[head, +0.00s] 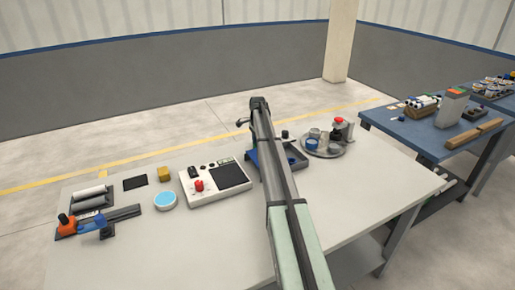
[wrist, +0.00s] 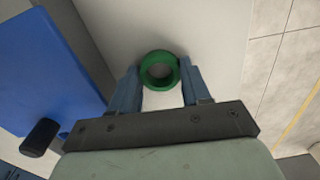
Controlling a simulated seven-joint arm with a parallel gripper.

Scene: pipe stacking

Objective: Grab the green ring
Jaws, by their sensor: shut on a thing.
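The green ring (wrist: 143,69) shows in the wrist view, between the two blue fingers of my gripper (wrist: 159,80). The fingers touch its left and right sides and are shut on it. The ring's open hole shows the pale surface behind it. In the head view my arm reaches away over the white table, and the ring and the fingertips are hidden behind it.
On the white table (head: 150,250) a control box (head: 200,186) stands left of my arm. A blue tray (head: 296,158) lies partly behind my arm. A round metal tray (head: 336,152) with small parts stands to the right. The front right table area is clear.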

